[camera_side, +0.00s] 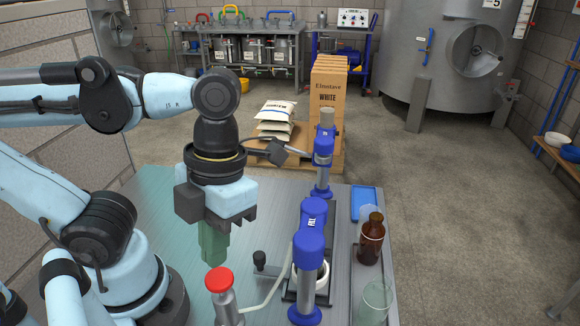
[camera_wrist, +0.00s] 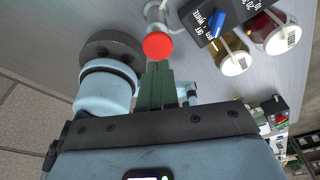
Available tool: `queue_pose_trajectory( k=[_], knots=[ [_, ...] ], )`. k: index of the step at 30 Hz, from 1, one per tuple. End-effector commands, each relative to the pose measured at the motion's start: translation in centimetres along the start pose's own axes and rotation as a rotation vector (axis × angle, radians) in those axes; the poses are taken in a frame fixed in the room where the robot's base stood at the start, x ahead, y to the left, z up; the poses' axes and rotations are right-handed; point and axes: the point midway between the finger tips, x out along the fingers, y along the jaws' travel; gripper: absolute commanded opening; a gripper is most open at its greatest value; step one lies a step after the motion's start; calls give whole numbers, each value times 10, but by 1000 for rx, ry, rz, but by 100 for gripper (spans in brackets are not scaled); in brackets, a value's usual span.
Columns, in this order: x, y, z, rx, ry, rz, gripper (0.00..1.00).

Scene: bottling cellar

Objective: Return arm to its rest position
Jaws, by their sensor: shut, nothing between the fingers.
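My gripper (camera_side: 213,245) hangs from my arm with its green fingers pointing down above the steel worktable (camera_side: 160,200). The fingers are together with nothing between them. In the wrist view the closed green fingers of my gripper (camera_wrist: 157,82) reach up the middle of the picture. A device with a red round cap (camera_side: 219,280) stands in front of the gripper in the side view, apart from the fingers as far as I can tell. The red cap also shows in the wrist view (camera_wrist: 158,45) just beyond the fingertips.
Right of my gripper stand a blue-headed device (camera_side: 311,225) and another blue one (camera_side: 323,145) behind it. A brown bottle (camera_side: 371,240), a clear glass (camera_side: 375,303) and a blue tray (camera_side: 366,203) stand at the table's right side. Cartons (camera_side: 328,95) are stacked behind the table.

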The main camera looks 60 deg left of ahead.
Motion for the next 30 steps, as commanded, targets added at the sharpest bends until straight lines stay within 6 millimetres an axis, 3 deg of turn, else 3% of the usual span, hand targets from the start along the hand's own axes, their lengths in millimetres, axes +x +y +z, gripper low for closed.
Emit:
queue_pose_trajectory(
  k=[9, 22, 26, 30],
  knots=[
    [-26, 0, -5, 0, 0, 0, 0],
    [-30, 0, -5, -16, -4, -3, 0],
    [-26, -2, 6, -161, -34, -32, 0],
    [-19, -4, 32, -500, -97, -112, 0]
  ],
)
